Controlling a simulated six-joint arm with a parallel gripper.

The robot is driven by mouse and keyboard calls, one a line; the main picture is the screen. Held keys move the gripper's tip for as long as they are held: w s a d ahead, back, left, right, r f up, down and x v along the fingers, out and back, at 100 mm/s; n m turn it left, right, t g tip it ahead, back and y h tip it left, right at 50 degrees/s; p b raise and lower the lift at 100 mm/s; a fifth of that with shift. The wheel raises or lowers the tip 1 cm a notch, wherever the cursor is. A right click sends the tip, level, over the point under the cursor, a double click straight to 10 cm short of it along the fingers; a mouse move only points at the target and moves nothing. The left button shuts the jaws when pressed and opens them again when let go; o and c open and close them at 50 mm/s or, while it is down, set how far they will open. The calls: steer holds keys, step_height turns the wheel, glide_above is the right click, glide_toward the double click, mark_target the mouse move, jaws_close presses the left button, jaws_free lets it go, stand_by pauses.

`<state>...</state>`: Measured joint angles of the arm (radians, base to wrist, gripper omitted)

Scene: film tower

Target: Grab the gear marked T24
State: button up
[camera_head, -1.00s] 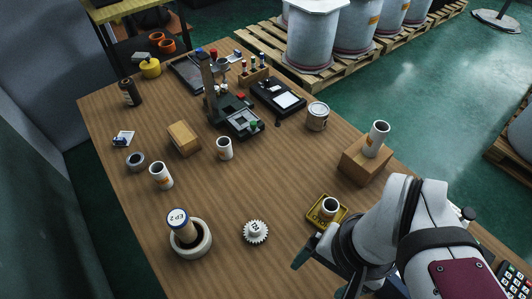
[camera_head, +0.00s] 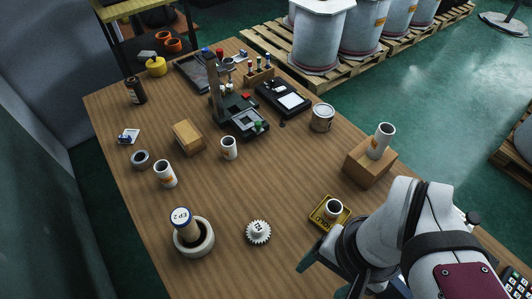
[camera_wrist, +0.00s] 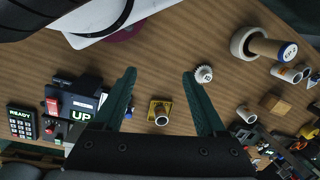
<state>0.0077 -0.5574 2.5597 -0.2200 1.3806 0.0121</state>
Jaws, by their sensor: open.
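A small white gear (camera_head: 258,232) lies flat on the wooden table near the front middle, with dark marking on its hub that is too small to read surely. In the wrist view the gear (camera_wrist: 204,74) shows just above the tip of the right finger, at a distance. My gripper (camera_wrist: 160,78) is open and empty, its two green fingers spread wide. In the head view one green fingertip (camera_head: 308,262) shows right of the gear, apart from it; my arm hides the rest.
A white ring with a capped cylinder (camera_head: 184,226) stands left of the gear. A yellow tray (camera_head: 318,222) holding a small cup is to its right. A wooden block (camera_head: 366,172) bears a white tube. Table between gear and white cup (camera_head: 229,148) is clear.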

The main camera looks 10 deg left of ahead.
steer(key=n, duration=0.1)
steer(key=n+t+h, duration=0.9)
steer(key=n+t, duration=0.2)
steer(key=n, duration=2.3)
glide_toward(255, 230)
steer(key=x, duration=1.1)
jaws_close()
